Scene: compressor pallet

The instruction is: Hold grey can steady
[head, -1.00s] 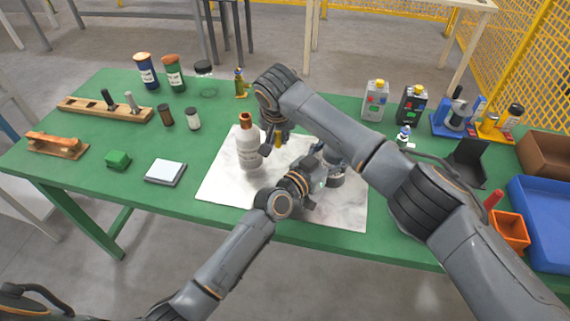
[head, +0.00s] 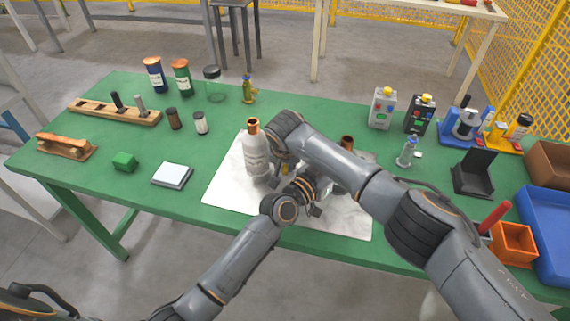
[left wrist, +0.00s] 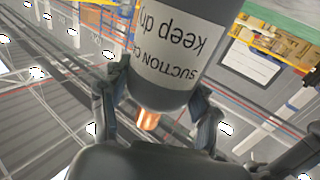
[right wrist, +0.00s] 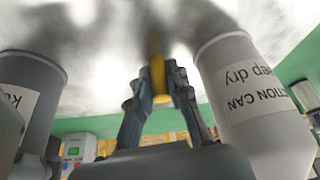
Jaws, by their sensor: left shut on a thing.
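The grey can (left wrist: 165,85) is held in my left gripper (left wrist: 157,92), whose fingers sit on both sides of it. Its white label reads "SUCTION CAN keep dry", and a copper stub (left wrist: 147,119) shows at one end. In the head view its copper top (head: 346,142) shows beyond my right arm, which hides most of its body. In the right wrist view the grey can (right wrist: 30,85) is at left. My right gripper (right wrist: 160,88) is between it and a pale can (right wrist: 255,110), with a thin yellow thing (right wrist: 158,74) between its fingertips. The pale can stands upright on the mat.
The white marbled mat (head: 228,190) lies on the green table (head: 95,190). A green block (head: 124,161) and a pale pad (head: 172,175) lie at left. A black stand (head: 474,175), an orange bin (head: 513,242) and a blue tray (head: 548,222) crowd the right side.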

